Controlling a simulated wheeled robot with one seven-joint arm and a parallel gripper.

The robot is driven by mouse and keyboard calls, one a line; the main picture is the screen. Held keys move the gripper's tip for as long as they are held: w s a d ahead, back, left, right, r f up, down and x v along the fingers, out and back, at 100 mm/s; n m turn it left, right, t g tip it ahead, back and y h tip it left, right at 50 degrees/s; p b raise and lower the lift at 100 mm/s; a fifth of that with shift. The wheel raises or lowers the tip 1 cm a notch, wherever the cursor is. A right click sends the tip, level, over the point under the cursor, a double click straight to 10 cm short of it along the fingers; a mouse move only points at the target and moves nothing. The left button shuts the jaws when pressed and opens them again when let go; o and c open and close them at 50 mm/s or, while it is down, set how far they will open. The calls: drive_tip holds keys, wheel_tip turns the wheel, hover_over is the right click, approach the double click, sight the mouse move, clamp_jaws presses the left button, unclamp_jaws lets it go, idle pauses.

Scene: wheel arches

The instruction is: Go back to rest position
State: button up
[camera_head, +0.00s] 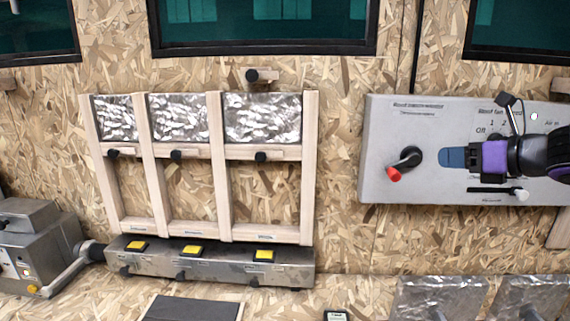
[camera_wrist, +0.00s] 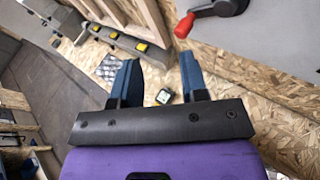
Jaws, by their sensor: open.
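My gripper (camera_head: 452,157) is at the right in the head view, in front of the grey control panel (camera_head: 376,130). It has blue fingers and a purple body, and it points left. In the wrist view my gripper (camera_wrist: 158,80) shows two blue fingers apart with nothing between them. A black crank with a red handle (camera_head: 394,174) on the panel lies left of the fingertips. The red handle also shows in the wrist view (camera_wrist: 184,25), above the right finger and apart from it. Part of the panel is hidden behind my arm.
A wooden frame (camera_head: 226,170) with silver panels stands on the wall at left. Below it is a metal box (camera_head: 210,262) with yellow buttons. A grey machine (camera_head: 35,240) with a lever is at far left. Silver blocks (camera_head: 440,295) lie at lower right. The wall between frame and panel is clear.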

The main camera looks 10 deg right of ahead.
drive_tip(key=s+a+f+n+g, duration=0.2)
drive_tip(key=s+a+n+g, duration=0.55)
drive_tip(key=a+n, duration=0.55)
drive_tip(key=s+d+n+h, duration=0.2)
drive_tip(key=s+n+h, duration=0.4)
drive_tip(key=n, duration=1.3)
drive_tip(key=shift+s+r+h, duration=0.15)
drive_tip(key=shift+s+h, duration=0.15)
drive_tip(key=shift+s, duration=0.85)
